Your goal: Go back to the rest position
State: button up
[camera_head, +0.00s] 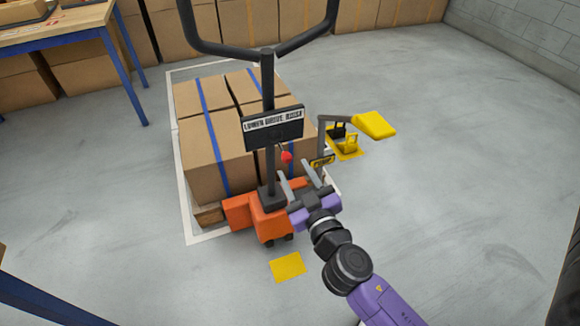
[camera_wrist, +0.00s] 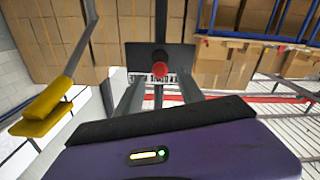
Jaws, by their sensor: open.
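My purple arm reaches in from the lower right in the head view. My gripper (camera_head: 298,178) is open and empty at the orange pallet truck (camera_head: 268,217). The truck has a black mast and a dark control panel (camera_head: 273,127) marked "LOWER DRIVE RAISE". A red knob (camera_head: 287,157) sits just beyond my fingertips. In the wrist view the red knob (camera_wrist: 160,69) shows between my two spread grey fingers, in front of the panel. I see no contact, but the exact gap is hard to tell.
Brown cartons with blue straps (camera_head: 205,150) stand on a pallet inside a white floor outline. A yellow-topped post (camera_head: 374,125) is to my gripper's right. A black handle bar (camera_head: 262,55) rises above. A blue-legged table (camera_head: 70,35) is upper left. The right floor is clear.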

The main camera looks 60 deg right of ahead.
jog(key=shift+s+a, duration=0.35)
jog(key=shift+s, duration=0.15)
dwell(0.3)
jog(key=s+a+n+t+y, duration=0.2)
jog(key=s+a+n+y, duration=0.4)
jog(key=a, duration=0.7)
jog(key=s+a+r+m+g+y, duration=0.1)
jog(key=s+a+y, duration=0.15)
jog(key=s, duration=0.55)
jog(key=s+a+r+m+g+y, duration=0.15)
jog(key=s+a, duration=0.25)
jog(key=s, duration=0.4)
notch_tip(320, 180, up, 14)
jog(key=p, duration=1.5)
jog(key=shift+w+a, duration=0.15)
jog(key=shift+w, duration=0.3)
